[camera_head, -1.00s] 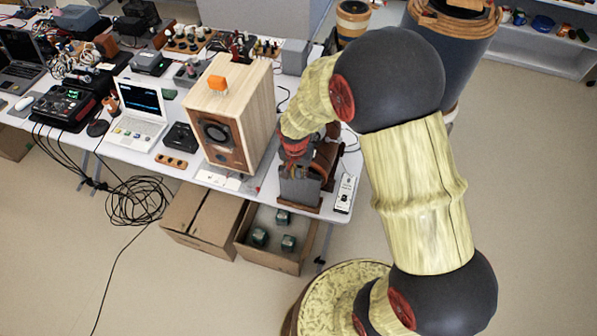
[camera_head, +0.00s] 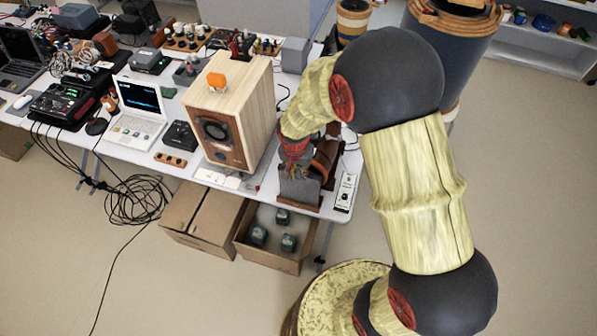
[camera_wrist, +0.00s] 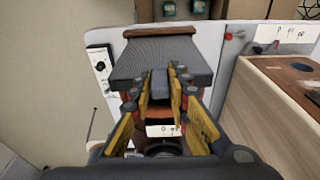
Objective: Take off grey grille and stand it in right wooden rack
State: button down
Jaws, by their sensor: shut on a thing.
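The grey grille (camera_wrist: 160,52) is off the wooden speaker (camera_head: 231,110), whose front cone is bare. In the head view the grille (camera_head: 299,187) is at the table's front right corner, over a brown wooden rack (camera_head: 300,203). The rack's brown edge (camera_wrist: 160,32) shows beyond the grille in the wrist view. My gripper (camera_wrist: 161,82) is shut on the grille at its near edge. In the head view my gripper (camera_head: 293,165) is partly hidden by my arm. Whether the grille rests fully in the rack, I cannot tell.
A white switch box (camera_head: 345,192) stands close to the right of the rack. The speaker stands close on the left. White label cards (camera_head: 217,177) lie before it. An open carton (camera_head: 272,262) with several dark green blocks is below the table edge.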

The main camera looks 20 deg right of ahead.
jog(key=shift+f, duration=0.15)
jog(key=c, duration=1.6)
grip_release()
jog(key=r, duration=0.4)
jog(key=s+r, duration=0.1)
jog(key=r, duration=0.3)
jog(key=a+r, duration=0.1)
jog(key=r, duration=0.2)
jog(key=shift+s+r, duration=0.25)
jog(key=shift+r, duration=0.15)
